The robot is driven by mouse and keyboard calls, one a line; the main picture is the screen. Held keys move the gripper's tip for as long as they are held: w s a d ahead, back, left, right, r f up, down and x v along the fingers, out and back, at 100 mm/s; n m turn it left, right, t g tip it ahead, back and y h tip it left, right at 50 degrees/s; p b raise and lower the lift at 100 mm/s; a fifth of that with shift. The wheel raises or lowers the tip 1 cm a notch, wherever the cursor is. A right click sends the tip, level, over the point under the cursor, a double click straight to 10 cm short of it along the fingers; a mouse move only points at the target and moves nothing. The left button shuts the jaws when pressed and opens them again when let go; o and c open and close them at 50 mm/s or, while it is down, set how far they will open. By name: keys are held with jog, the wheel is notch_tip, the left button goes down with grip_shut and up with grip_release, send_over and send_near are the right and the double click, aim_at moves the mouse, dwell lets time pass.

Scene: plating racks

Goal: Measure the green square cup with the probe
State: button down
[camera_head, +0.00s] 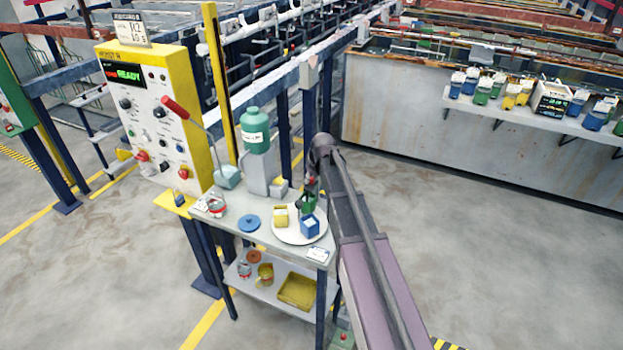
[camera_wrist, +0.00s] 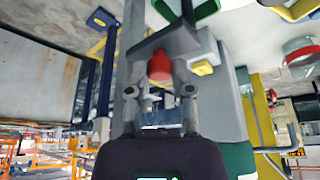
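The green square cup (camera_head: 308,202) stands on a round white plate (camera_head: 288,238) on the small table, partly hidden by my arm. My gripper (camera_head: 311,184) is above and very near this cup. In the wrist view my gripper (camera_wrist: 160,82) has its fingers on either side of a red-ended piece (camera_wrist: 160,67) with a dark body, which looks like the probe. The probe's tip is partly hidden; I cannot tell whether it touches the cup.
A yellow cup (camera_head: 281,217) and a blue cup (camera_head: 309,227) share the plate. A green bottle (camera_head: 256,130) on a grey stand is close behind. A blue disc (camera_head: 249,223) lies left of the plate. A meter (camera_head: 553,99) stands among cups on the right wall shelf (camera_head: 520,117).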

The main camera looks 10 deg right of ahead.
jog(key=shift+r+p, duration=2.35)
jog(key=shift+r, duration=0.05)
jog(key=shift+w, duration=0.15)
jog(key=c, duration=0.8)
grip_release()
jog(key=shift+f, duration=0.1)
